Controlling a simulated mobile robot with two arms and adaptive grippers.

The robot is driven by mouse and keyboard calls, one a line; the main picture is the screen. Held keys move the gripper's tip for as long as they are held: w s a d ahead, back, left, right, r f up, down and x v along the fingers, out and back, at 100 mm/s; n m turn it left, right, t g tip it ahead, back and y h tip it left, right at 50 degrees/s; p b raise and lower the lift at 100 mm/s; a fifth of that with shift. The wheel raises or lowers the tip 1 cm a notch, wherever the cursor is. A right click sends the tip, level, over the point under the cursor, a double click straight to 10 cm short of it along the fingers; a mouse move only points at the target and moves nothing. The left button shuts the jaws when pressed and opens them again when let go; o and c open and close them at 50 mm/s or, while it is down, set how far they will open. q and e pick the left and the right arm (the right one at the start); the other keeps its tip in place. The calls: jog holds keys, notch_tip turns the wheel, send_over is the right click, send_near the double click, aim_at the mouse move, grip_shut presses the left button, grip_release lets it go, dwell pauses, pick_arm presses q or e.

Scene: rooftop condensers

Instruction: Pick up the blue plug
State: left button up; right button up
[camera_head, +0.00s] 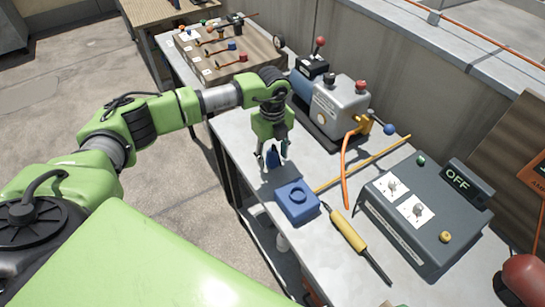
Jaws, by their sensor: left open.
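My left gripper (273,160) points down over the grey workbench, with its fingers apart. A blue block (297,203) with a round ring on top sits on the bench just in front of the gripper, to the lower right. My right gripper is out of view.
A grey pump-like machine (341,105) stands behind the gripper. An orange hose, a thin yellow rod and a yellow-handled tool (348,231) lie right of the block. A grey switch box (418,215) marked OFF stands at right. A wooden board (232,58) with coloured plugs is at back left.

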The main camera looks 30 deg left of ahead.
pick_arm(q)
jog(key=c, duration=1.2)
jog(key=shift+r, duration=0.1)
